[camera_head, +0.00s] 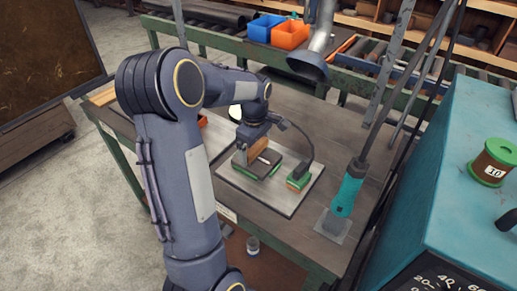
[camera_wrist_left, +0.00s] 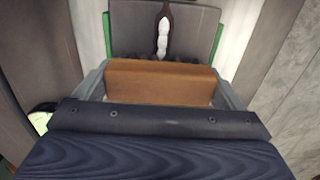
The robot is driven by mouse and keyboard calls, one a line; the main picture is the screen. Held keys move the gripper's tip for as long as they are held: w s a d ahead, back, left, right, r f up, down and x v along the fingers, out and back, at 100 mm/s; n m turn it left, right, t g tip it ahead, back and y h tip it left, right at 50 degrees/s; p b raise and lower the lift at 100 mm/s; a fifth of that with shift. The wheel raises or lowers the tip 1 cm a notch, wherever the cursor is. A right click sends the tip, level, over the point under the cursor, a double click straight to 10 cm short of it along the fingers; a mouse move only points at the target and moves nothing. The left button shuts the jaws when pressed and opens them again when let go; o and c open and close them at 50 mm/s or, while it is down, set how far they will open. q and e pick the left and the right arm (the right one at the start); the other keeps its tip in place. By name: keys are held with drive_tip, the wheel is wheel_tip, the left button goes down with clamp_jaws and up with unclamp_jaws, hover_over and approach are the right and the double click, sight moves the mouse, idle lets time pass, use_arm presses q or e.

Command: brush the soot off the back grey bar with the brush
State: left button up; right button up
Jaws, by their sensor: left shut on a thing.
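My left gripper (camera_head: 252,138) is shut on the brush, whose brown wooden block (camera_head: 258,149) shows between the fingers. In the left wrist view the block (camera_wrist_left: 160,82) spans the gripper (camera_wrist_left: 160,90), with dark bristle-like bits along its far edge. Beyond and below it lies a dark grey piece with green edges (camera_wrist_left: 125,22), with a pale streak in a dark slot. In the head view this grey piece (camera_head: 265,170) sits on a light plate (camera_head: 287,208), under the brush. Whether the bristles touch it, and any soot, I cannot tell. My right gripper is out of view.
A small green-edged block (camera_head: 298,181) with a black cable sits to the right on the plate. A teal-handled tool (camera_head: 347,190) stands at the bench's right side. A metal hood (camera_head: 308,66) hangs behind. A teal cabinet (camera_head: 455,215) bounds the right.

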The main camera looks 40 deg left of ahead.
use_arm(q)
drive_tip(key=shift+s+a+p, duration=0.15)
drive_tip(key=shift+a, duration=0.9)
drive_tip(key=shift+s+a+p, duration=0.1)
drive_tip(key=shift+a+p, duration=0.05)
drive_tip(key=shift+a, duration=0.85)
drive_tip(key=shift+w+d, duration=0.2)
drive_tip(key=shift+d, duration=1.4)
drive_tip(key=shift+w+d, duration=0.15)
drive_tip(key=shift+d, duration=1.5)
drive_tip(key=shift+w+d, duration=0.2)
drive_tip(key=shift+d, duration=1.4)
drive_tip(key=shift+s+a+p, duration=0.2)
drive_tip(key=shift+a+p, duration=0.05)
drive_tip(key=shift+a, duration=1.5)
drive_tip(key=shift+s+a+p, duration=0.15)
drive_tip(key=shift+a+p, duration=0.1)
drive_tip(key=shift+a, duration=1.5)
drive_tip(key=shift+s+a, duration=0.2)
drive_tip(key=shift+a, duration=1.15)
drive_tip(key=shift+w+d+p, duration=0.1)
drive_tip(key=shift+w+d, duration=0.1)
drive_tip(key=shift+d, duration=1.4)
drive_tip(key=shift+w+d+p, duration=0.15)
drive_tip(key=shift+d, duration=1.5)
drive_tip(key=shift+w+d+p, duration=0.1)
drive_tip(key=shift+w+d, duration=0.1)
drive_tip(key=shift+d, duration=1.4)
wheel_tip(320, 180, up, 7)
drive_tip(key=p, duration=0.6)
